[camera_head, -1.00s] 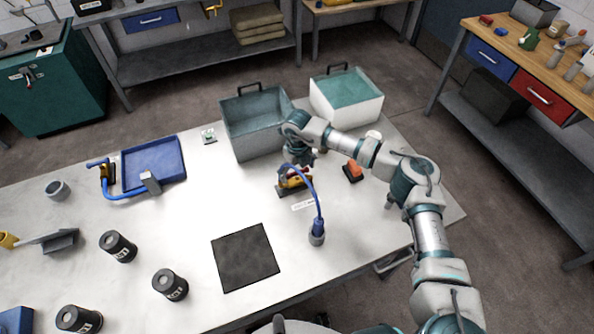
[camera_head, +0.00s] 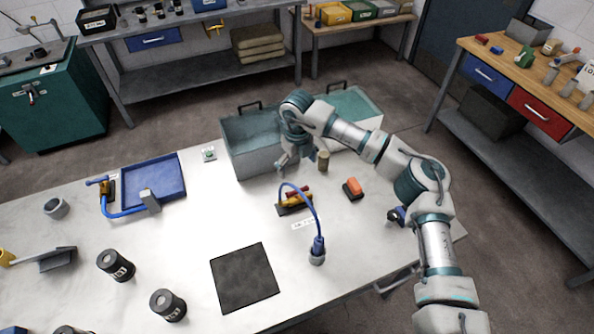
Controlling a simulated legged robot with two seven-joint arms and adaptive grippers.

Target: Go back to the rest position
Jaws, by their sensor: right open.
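My right arm comes in from the lower right and reaches over the white table (camera_head: 210,215). My right gripper (camera_head: 284,168) is open and empty, pointing down above the table in front of the grey bin. A red and yellow tool (camera_head: 294,198) with a blue cable lies just below it on the table, apart from the gripper. The cable runs to a blue plug in a small round base (camera_head: 317,253). My left gripper is not in view.
A blue tray (camera_head: 172,185), dark mat (camera_head: 244,278) and black cylinders (camera_head: 116,265) are left.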

